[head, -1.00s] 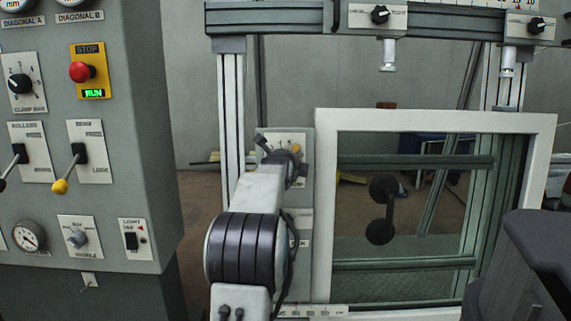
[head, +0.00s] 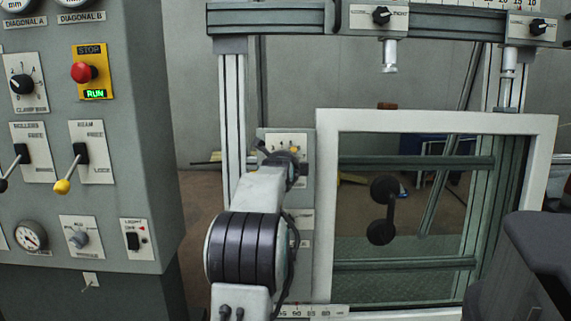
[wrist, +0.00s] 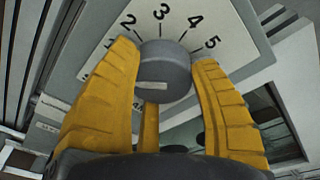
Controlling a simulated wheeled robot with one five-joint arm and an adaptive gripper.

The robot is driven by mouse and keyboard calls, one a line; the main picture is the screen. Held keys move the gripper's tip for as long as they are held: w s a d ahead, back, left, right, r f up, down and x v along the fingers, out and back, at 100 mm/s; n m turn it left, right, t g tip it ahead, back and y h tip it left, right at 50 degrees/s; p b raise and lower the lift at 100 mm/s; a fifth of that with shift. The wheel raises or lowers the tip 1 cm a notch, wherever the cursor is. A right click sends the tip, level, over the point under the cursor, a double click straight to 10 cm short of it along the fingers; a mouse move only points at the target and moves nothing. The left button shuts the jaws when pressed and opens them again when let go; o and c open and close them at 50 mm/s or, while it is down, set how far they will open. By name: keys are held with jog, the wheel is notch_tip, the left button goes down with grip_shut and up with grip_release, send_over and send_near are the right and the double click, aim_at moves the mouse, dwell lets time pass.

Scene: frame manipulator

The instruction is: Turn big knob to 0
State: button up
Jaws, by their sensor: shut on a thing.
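The big knob (wrist: 165,72) is a dark grey round knob on a light plate (wrist: 107,60) with a printed number scale; 2, 3, 4 and 5 read clearly. A short light mark shows on the knob's lower left. I cannot see a 0. My gripper (wrist: 165,58) has yellow fingers closed around the knob, one on each side and one below. In the head view my gripper (head: 287,163) is at the plate (head: 303,190) beside the white frame, and my arm hides most of the knob.
A grey control cabinet (head: 150,120) with levers, a red stop button (head: 83,72) and a smaller numbered knob (head: 22,84) stands at the left. A white window frame (head: 325,210) with a dark handle (head: 382,210) is close on the right. A metal beam (head: 280,18) crosses above.

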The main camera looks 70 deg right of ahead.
jog(key=o, duration=1.2)
jog(key=shift+s+d, duration=0.1)
jog(key=shift+s, duration=0.1)
jog(key=shift+v, duration=6.05)
